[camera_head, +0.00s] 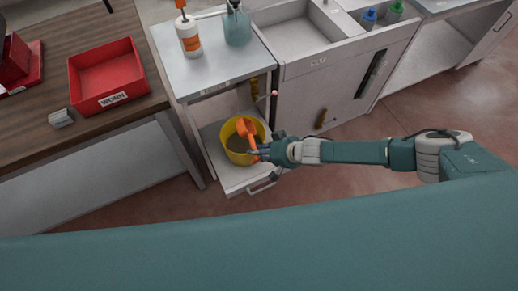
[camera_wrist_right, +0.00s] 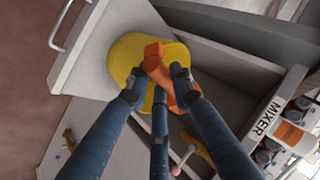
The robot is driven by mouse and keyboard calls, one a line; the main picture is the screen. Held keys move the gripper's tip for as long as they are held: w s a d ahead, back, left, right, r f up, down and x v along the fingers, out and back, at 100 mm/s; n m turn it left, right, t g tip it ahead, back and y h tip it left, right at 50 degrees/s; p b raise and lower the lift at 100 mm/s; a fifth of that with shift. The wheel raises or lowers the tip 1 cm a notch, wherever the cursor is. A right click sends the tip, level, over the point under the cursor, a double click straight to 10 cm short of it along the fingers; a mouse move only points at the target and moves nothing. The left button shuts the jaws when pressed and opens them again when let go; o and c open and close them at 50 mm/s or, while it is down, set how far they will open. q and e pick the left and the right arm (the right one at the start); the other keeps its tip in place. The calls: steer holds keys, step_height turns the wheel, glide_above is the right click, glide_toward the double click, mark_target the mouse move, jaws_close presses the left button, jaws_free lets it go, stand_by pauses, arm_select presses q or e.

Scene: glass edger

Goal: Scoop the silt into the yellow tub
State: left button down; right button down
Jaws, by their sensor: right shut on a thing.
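A yellow tub (camera_head: 228,133) stands in the pulled-out drawer (camera_head: 237,180) under the counter, with dark brownish material (camera_head: 238,144) inside that looks like silt. My right gripper (camera_head: 263,152) is at the tub's right side, shut on an orange scoop (camera_head: 247,128). The scoop reaches over and into the tub; its lower end cannot be made out. In the wrist view, the fingers (camera_wrist_right: 157,88) close around the orange scoop (camera_wrist_right: 155,62), above the yellow tub (camera_wrist_right: 124,55). The scoop and fingers hide much of the tub's inside there. My left gripper is not in view.
A red bin (camera_head: 105,75) marked WORN sits on the wooden bench at left. A white-and-orange bottle (camera_head: 188,38) and a teal bottle (camera_head: 237,27) stand on the counter above. A drawer handle (camera_head: 263,184) sticks out in front. A pink-tipped rod (camera_head: 274,94) stands near the cabinet.

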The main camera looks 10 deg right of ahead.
steer(key=shift+s+a+r+n+h+p, duration=0.1)
steer(key=shift+a+r+n+h+p, duration=0.15)
steer(key=shift+h+p, duration=0.7)
steer(key=shift+a+r+n+h+p, duration=0.15)
steer(key=shift+r+n+h+p, duration=0.2)
steer(key=shift+p, duration=1)
steer(key=r+h+p, duration=0.2)
steer(key=p, duration=0.1)
steer(key=shift+a, duration=0.25)
steer(key=shift+a+r+n+t+h+p, duration=0.2)
steer(key=shift+r+h+p, duration=0.1)
steer(key=shift+r+p, duration=0.15)
steer(key=shift+a+r+n+t+h+p, duration=0.1)
steer(key=shift+r+n+h+p, duration=0.1)
steer(key=shift+r+h+p, duration=0.15)
steer(key=shift+s+a+r+n+h+p, duration=0.15)
steer(key=shift+r+n+h+p, duration=0.15)
steer(key=shift+r+h+p, duration=0.65)
steer(key=shift+r, duration=0.35)
